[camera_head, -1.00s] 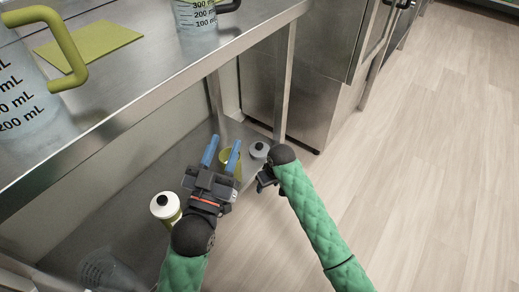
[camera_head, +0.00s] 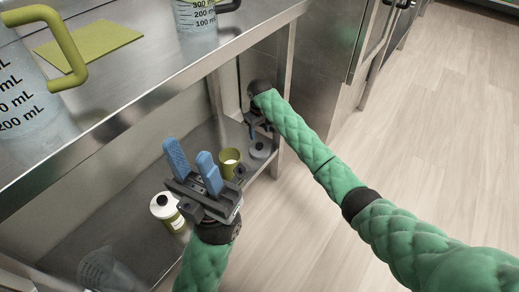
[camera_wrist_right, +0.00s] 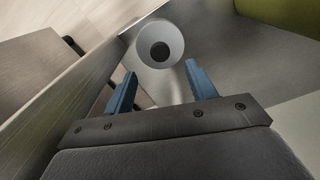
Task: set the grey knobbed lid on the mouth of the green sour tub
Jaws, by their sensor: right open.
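The grey lid (camera_head: 261,151) with a dark knob lies on the lower shelf, partly covered by my right gripper in the head view. In the right wrist view the lid (camera_wrist_right: 175,57) lies just beyond the fingertips, knob facing the camera. The green tub (camera_head: 228,171) stands upright left of the lid, its mouth uncovered; part of it shows at the top right of the wrist view (camera_wrist_right: 285,12). My right gripper (camera_head: 256,130) is open and empty, above the lid, its fingers (camera_wrist_right: 158,75) apart. My left gripper (camera_head: 188,157) is open and empty, left of the tub.
A white-lidded bottle (camera_head: 166,208) and a clear container (camera_head: 106,270) stand on the lower shelf (camera_head: 130,222). The upper metal shelf (camera_head: 150,75) overhangs, with measuring jugs (camera_head: 30,95) and a green mat (camera_head: 88,46). A shelf post (camera_head: 284,95) stands beside the lid.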

